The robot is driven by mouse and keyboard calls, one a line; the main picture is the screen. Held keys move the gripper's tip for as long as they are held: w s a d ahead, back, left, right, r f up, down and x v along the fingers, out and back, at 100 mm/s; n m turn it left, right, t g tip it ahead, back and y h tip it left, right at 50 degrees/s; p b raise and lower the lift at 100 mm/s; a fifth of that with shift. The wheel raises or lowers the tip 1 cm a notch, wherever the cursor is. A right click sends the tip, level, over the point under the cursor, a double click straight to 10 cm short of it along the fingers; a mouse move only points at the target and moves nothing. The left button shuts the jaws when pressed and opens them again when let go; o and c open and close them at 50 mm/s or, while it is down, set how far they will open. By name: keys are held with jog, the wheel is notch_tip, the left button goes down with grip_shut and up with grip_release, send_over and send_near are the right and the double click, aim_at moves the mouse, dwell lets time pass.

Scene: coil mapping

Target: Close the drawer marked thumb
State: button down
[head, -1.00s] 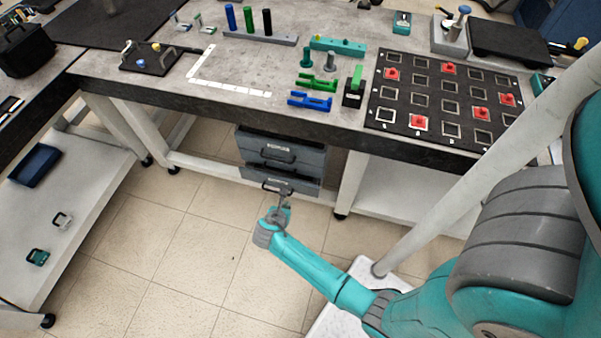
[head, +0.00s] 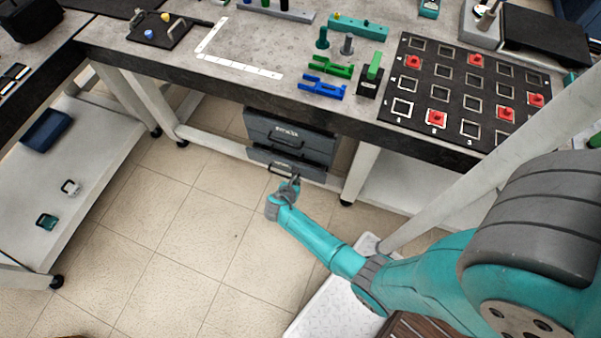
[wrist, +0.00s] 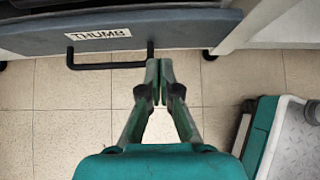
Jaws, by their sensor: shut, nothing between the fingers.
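The drawer marked THUMB (wrist: 180,32) fills the top of the wrist view, with its white label and black bar handle (wrist: 108,65). In the head view it appears to be the lower drawer (head: 310,171) of the grey unit under the bench. I cannot tell exactly how far out it stands. My gripper (wrist: 159,82) is shut and empty. Its tips are at the right end of the handle, close to the drawer front; contact is not clear. In the head view my gripper (head: 293,182) is just in front of the lower drawer.
An upper drawer (head: 318,143) sits above, its label unreadable here. Bench legs (head: 360,172) stand either side of the unit. The tiled floor (head: 180,235) in front is clear. A low shelf (head: 95,165) stands at left. The bench top holds a black grid board (head: 455,85) and coloured parts.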

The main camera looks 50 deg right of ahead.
aim_at(304, 166)
jog(key=shift+w+d+f, duration=0.1)
jog(key=shift+w+d, duration=0.15)
jog(key=shift+d, duration=0.45)
jog(key=shift+w+d+f, duration=0.1)
jog(key=shift+w+d, duration=0.15)
jog(key=shift+d, duration=0.45)
jog(key=shift+w+d, duration=0.25)
jog(key=shift+d, duration=0.45)
jog(key=shift+w+d, duration=0.25)
jog(key=shift+d, duration=0.35)
jog(key=shift+w+d, duration=0.2)
jog(key=shift+d, duration=0.4)
